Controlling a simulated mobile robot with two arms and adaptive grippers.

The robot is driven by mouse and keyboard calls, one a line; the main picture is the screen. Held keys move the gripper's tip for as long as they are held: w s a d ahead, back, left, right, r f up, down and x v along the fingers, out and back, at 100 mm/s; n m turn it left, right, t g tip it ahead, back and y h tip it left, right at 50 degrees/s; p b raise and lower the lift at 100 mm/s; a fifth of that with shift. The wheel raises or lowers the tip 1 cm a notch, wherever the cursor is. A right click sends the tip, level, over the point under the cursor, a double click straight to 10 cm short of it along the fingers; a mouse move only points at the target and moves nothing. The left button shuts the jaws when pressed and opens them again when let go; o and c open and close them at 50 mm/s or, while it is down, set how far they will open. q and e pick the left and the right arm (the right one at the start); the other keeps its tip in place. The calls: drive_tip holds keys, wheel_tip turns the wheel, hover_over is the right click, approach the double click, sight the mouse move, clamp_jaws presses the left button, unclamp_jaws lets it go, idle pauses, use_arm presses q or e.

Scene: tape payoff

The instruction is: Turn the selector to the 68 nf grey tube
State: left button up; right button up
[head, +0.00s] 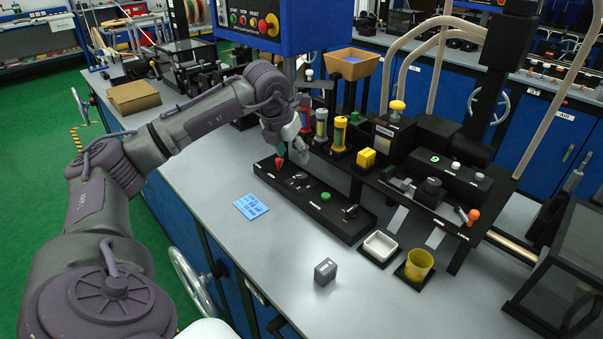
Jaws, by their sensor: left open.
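My left gripper (290,156) hangs open above the far left end of a long black panel (340,225) on the grey bench. Small dark fittings and pale marks (299,178) lie on the panel just below and right of the fingers. I cannot tell which of them is the selector or where it points. Upright tubes with coloured caps (321,124) stand behind the gripper. A yellow one (339,133) is clear. Which is the grey tube, and any 68 nf label, I cannot tell. My right gripper does not show.
A green button (325,196) and a small metal lever (350,211) sit along the panel. A blue card (250,206), a grey block (325,271), a white tray (380,246) and a yellow cup (418,265) are on the bench. The front left of the bench is mostly clear.

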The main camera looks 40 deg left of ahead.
sight(301, 175)
use_arm(q)
drive_tip(key=x, duration=0.9)
drive_tip(key=shift+w+f+p, duration=0.2)
drive_tip(key=shift+f+p, duration=0.15)
drive_tip(key=shift+p, duration=0.05)
drive_tip(key=shift+c, duration=0.3)
clamp_jaws()
